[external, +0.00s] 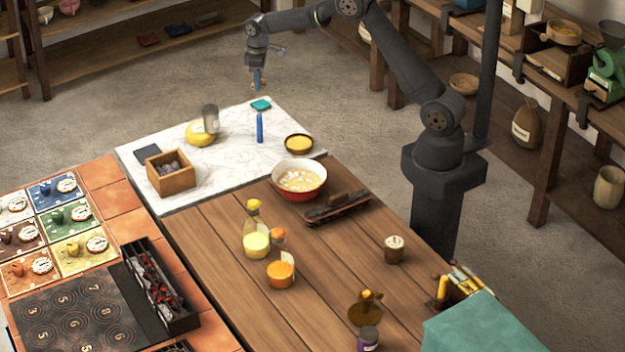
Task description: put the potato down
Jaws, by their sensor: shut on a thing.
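My gripper (258,84) hangs pointing down in the upper middle of the external view, over or just beyond the far edge of the white marble slab (225,170). It is shut on a small brownish thing at its fingertips, which I take to be the potato. The potato is mostly hidden by the fingers and too small to make out well. It appears to be held in the air, clear of any surface.
On the marble slab are a yellow thing (199,135) beside a grey cylinder (210,119), an upright blue thing (260,128), a teal thing (261,104), a yellow-filled dish (299,143) and a wooden box (171,181). A red bowl (300,192) stands nearby.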

